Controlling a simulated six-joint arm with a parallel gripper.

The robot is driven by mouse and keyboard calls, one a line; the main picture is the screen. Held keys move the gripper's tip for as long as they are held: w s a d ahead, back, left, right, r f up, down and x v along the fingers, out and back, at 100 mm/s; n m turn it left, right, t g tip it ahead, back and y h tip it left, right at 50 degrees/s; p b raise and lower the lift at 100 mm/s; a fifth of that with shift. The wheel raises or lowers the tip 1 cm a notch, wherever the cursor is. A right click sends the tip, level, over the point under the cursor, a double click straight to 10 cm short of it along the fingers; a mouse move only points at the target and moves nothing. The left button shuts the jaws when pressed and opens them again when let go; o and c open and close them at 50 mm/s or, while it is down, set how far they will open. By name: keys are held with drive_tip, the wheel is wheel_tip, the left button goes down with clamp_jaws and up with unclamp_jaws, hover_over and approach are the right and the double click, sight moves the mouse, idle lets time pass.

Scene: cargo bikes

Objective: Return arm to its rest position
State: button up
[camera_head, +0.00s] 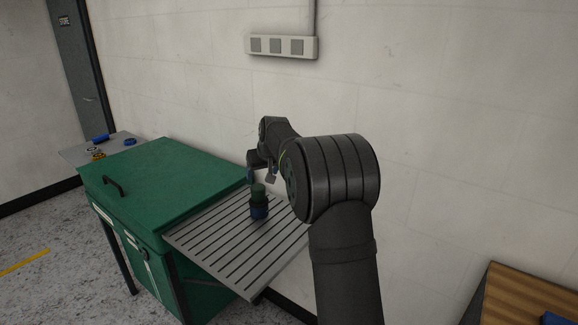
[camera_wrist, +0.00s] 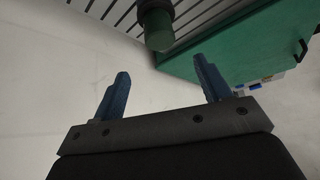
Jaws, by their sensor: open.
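My arm reaches out over a grey slatted shelf (camera_head: 225,240) beside a green cargo box (camera_head: 165,185). My gripper (camera_head: 260,176) is at the far end of the arm, above the back of the shelf. In the wrist view, its two blue fingers (camera_wrist: 164,72) are spread with nothing between them. A small upright object with a green top and dark blue lower part (camera_head: 259,205) stands on the shelf near the gripper. It also shows in the wrist view (camera_wrist: 157,28), beyond the fingertips and apart from them.
A pale wall with a socket strip (camera_head: 283,46) stands close behind the arm. A small side shelf (camera_head: 75,155) at the left holds blue, yellow and other small parts. A wooden surface (camera_head: 525,297) is at the lower right. Open floor lies at the lower left.

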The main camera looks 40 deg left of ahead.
sight(258, 186)
drive_tip(key=x, duration=1.2)
drive_tip(key=shift+s+f, duration=0.1)
drive_tip(key=shift+f, duration=0.2)
drive_tip(key=shift+r, duration=1.2)
drive_tip(key=shift+f, duration=0.1)
